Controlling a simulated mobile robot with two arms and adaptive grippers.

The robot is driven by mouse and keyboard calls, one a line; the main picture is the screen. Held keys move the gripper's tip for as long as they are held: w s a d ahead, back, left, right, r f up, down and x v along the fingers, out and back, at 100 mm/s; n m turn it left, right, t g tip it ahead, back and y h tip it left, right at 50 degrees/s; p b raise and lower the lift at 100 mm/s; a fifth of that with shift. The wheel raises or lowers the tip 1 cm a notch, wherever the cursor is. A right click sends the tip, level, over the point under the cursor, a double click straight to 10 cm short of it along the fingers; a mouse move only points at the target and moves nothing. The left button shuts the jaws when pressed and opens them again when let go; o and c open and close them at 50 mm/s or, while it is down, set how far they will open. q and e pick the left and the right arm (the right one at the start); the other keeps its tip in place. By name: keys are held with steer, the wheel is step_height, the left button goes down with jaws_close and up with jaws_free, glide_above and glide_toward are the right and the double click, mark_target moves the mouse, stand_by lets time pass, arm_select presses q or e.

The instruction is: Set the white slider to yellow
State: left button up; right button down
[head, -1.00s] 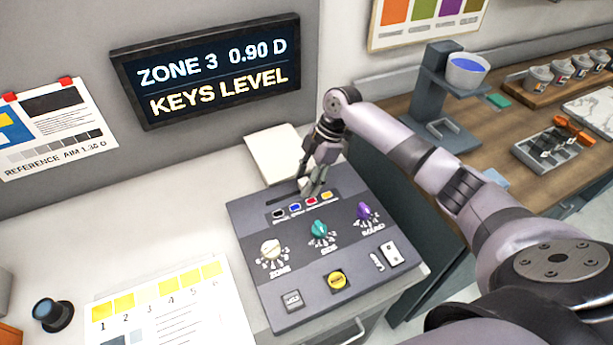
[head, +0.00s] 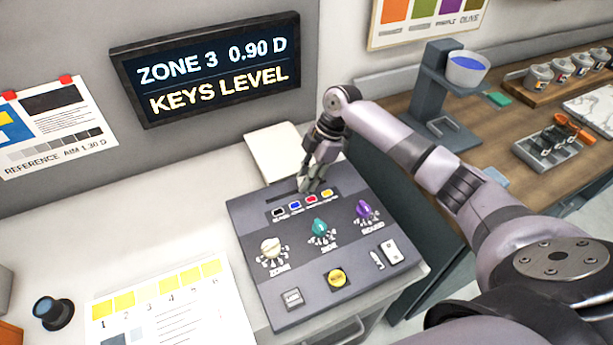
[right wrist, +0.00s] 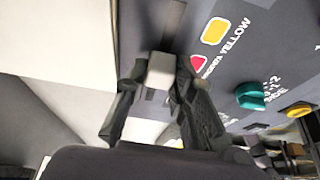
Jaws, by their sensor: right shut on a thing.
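The white slider (right wrist: 160,70) sits in a dark slot (right wrist: 165,22) on the grey control panel (head: 250,215). My right gripper (right wrist: 158,82) is shut on the slider, a finger on each side of it. In the right wrist view, the slider is about level with the red patch (right wrist: 198,63). The yellow patch (right wrist: 215,30) lies farther up along the slot. In the head view, my right gripper (head: 305,188) is at the panel's far edge, behind the row of colour patches, and the slider cannot be made out there. My left gripper is not in view.
The display (head: 210,75) reads ZONE 3, 0.90 D, KEYS LEVEL. The panel also has a white knob (head: 270,247), a teal knob (head: 319,228), a purple knob (head: 363,209) and a yellow button (head: 337,278). A numbered sheet (head: 205,325) lies left of the panel.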

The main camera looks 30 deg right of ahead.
stand_by(0.3)
steer(key=d, duration=0.5)
steer(key=shift+s+b, duration=0.1)
steer(key=shift+b, duration=0.2)
steer(key=shift+r, duration=0.1)
steer(key=c, duration=1.8)
jaws_free()
steer(key=o, duration=0.4)
steer(key=shift+d, duration=0.15)
steer(key=shift+o, duration=0.2)
